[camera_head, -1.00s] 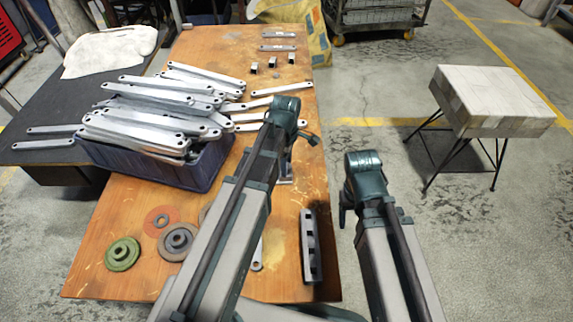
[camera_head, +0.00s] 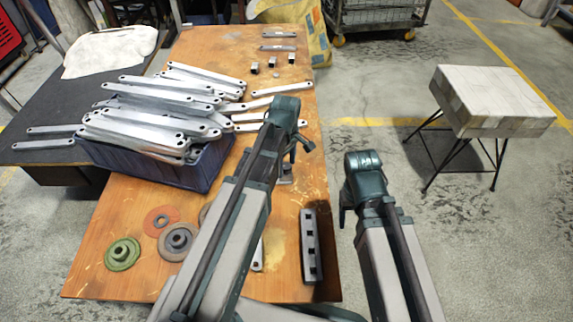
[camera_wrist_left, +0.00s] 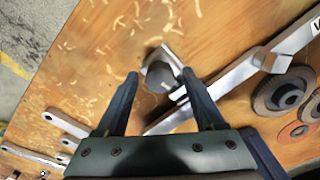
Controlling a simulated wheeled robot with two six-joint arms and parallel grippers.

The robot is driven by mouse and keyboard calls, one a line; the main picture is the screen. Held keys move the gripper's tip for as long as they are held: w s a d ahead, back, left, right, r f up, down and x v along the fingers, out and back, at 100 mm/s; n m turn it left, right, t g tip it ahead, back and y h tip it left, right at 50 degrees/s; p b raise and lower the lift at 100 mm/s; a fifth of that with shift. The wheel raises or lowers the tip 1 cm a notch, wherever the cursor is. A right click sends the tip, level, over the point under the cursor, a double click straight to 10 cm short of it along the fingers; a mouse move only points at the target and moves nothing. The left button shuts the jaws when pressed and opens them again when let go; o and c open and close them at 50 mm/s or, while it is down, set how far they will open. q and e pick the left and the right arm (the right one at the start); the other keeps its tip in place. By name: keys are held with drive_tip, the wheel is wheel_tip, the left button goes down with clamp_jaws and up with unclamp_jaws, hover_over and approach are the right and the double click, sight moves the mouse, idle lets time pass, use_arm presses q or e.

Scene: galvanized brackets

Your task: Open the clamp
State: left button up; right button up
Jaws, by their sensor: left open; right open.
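The clamp, a grey metal piece with a rounded top (camera_wrist_left: 160,74), stands on the wooden table between my left fingertips in the left wrist view. In the head view only a small metal part of it (camera_head: 286,172) shows beside my left arm; the rest is hidden. My left gripper (camera_wrist_left: 160,82) is open, with one finger on each side of the rounded top. I cannot tell whether either finger touches it. The left gripper also shows in the head view (camera_head: 298,150). My right gripper (camera_head: 343,213) is open and empty, off the table's right edge.
A blue bin (camera_head: 205,172) heaped with galvanized brackets (camera_head: 150,115) stands left of my left arm. Grinding discs (camera_head: 122,254) lie at the front left. A dark block with square holes (camera_head: 311,258) lies near the right edge. A stool (camera_head: 490,100) stands on the floor at right.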

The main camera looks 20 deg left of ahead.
use_arm(q)
drive_tip(key=m, duration=0.6)
drive_tip(key=shift+m, duration=0.4)
drive_tip(key=m, duration=0.7)
drive_tip(key=shift+c, duration=0.2)
clamp_jaws()
